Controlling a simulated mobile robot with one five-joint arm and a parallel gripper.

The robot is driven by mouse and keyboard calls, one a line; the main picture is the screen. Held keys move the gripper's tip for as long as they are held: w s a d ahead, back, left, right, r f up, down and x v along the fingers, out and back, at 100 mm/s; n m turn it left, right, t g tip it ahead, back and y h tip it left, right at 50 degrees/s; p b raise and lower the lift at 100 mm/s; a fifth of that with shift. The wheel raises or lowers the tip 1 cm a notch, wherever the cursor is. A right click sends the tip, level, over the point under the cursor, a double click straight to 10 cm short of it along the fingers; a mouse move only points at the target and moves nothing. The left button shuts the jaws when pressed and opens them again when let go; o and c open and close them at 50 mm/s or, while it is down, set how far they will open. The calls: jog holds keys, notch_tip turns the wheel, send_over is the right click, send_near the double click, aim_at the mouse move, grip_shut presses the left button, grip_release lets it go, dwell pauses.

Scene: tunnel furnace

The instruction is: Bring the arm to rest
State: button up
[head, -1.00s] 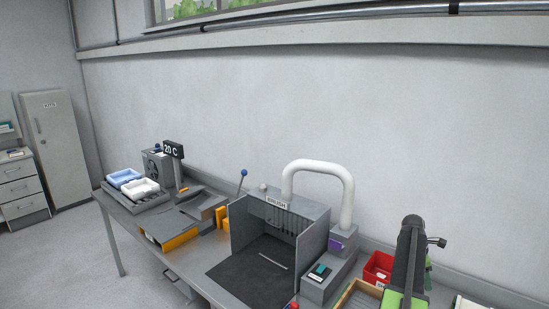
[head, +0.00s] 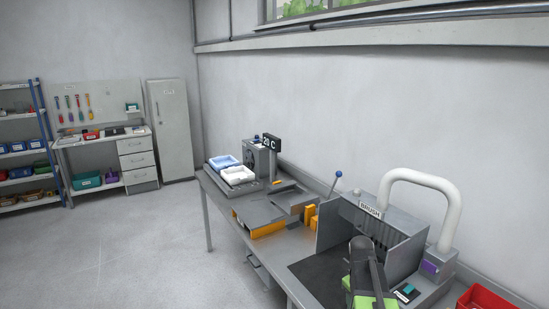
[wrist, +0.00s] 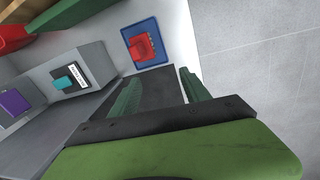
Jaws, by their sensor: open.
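My arm shows at the bottom right of the head view, dark with a green part (head: 372,300), in front of the brush booth. In the wrist view my gripper (wrist: 158,78) is open, its two green fingers apart with nothing held between them. The fingers are over a grey bench surface near its edge, with pale floor to the right. The fingertips are not clear in the head view.
The brush booth (head: 400,252) with its white pipe stands close to my arm. A red button on a blue plate (wrist: 159,58) lies ahead of the fingers. A red bin (head: 485,299) is at right. Open floor (head: 110,245) lies left of the bench.

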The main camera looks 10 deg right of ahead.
jog(key=s+a+m+y, duration=0.2)
jog(key=s+a+m, duration=0.1)
jog(key=a, duration=2)
notch_tip(320, 180, down, 6)
jog(key=s+b, duration=0.2)
jog(key=b, duration=0.3)
jog(key=shift+s+a+b, duration=0.25)
jog(key=shift+s+b, duration=0.1)
jog(key=shift+s, duration=0.05)
